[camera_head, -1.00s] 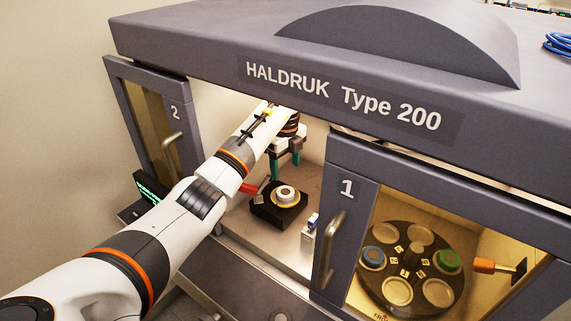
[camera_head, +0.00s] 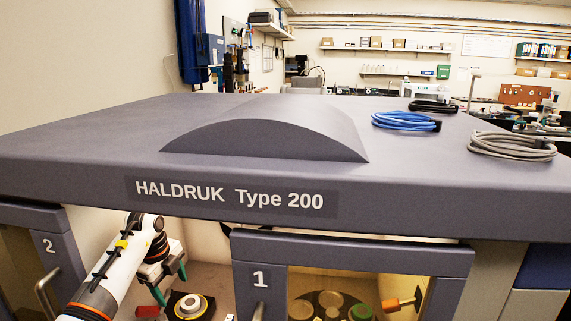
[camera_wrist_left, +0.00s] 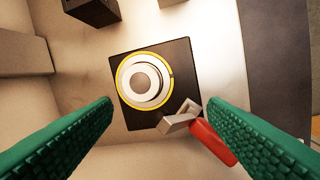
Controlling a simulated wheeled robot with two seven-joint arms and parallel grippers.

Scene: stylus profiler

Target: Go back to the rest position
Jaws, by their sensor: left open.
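My left gripper (camera_head: 169,282) reaches into the open bay between door 2 and door 1 of the Haldruk Type 200 cabinet (camera_head: 60,165). Its green fingers are spread apart with nothing between them; they also show in the left wrist view (camera_wrist_left: 165,120). Ahead of the fingers is a black square block (camera_wrist_left: 184,68) carrying a round white and metal piece (camera_wrist_left: 145,78) with a yellow ring. It also shows low in the head view (camera_head: 190,306). A red-handled part (camera_wrist_left: 212,142) sits at the block's corner, near the right finger. My right gripper is not seen.
Door 2 (camera_head: 58,250) stands left of the bay and door 1 (camera_head: 258,278) right of it. Behind door 1 is a round carousel (camera_head: 330,297) and an orange handle (camera_head: 390,305). Coiled cables, blue (camera_head: 405,121) and grey (camera_head: 512,146), lie on the cabinet top.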

